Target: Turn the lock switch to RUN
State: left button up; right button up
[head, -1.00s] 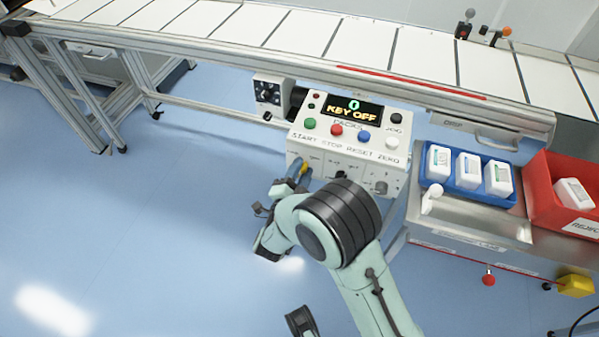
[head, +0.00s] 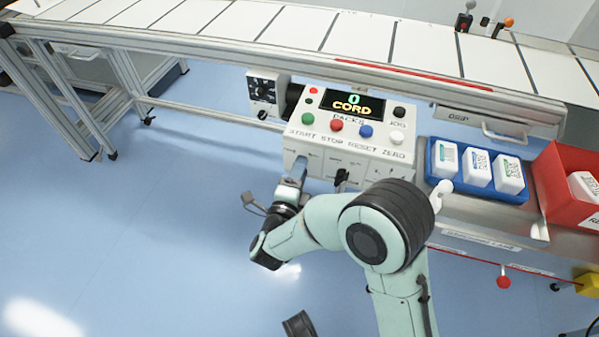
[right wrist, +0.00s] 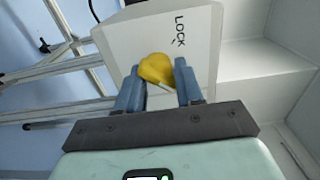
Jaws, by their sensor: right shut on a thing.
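The yellow lock switch (right wrist: 156,69) shows in the right wrist view beside the printed word LOCK on a white face. In the head view my gripper and arm hide the switch. My right gripper (head: 294,172) is at the lower left of the box's front. In the right wrist view its two blue-grey fingers (right wrist: 160,84) are shut on the yellow switch, one on each side. The left gripper cannot be made out.
Green, red, blue and white buttons line the box top. A black knob (head: 341,178) sits on its front, right of my gripper. A blue tray (head: 478,190) with white bottles and a red bin (head: 560,185) stand at right. The floor at left is clear.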

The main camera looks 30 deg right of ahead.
pick_arm(q)
jog(key=shift+s+f, duration=0.1)
jog(key=shift+s, duration=0.1)
pick_arm(e)
jog(key=shift+a+f, duration=0.2)
jog(key=shift+f, duration=0.1)
jog(key=o, duration=1)
jog(key=shift+c, duration=0.2)
jog(key=shift+r, duration=0.1)
pick_arm(q)
jog(key=shift+t, duration=0.7)
jog(key=w+r, duration=0.1)
jog(key=w+r+p, duration=0.1)
jog(key=w+p, duration=0.1)
jog(key=w, duration=0.1)
jog(key=shift+d+r, duration=0.25)
jog(key=shift+r, duration=0.15)
pick_arm(e)
jog(key=v, duration=1.3)
jog(key=shift+s, duration=0.15)
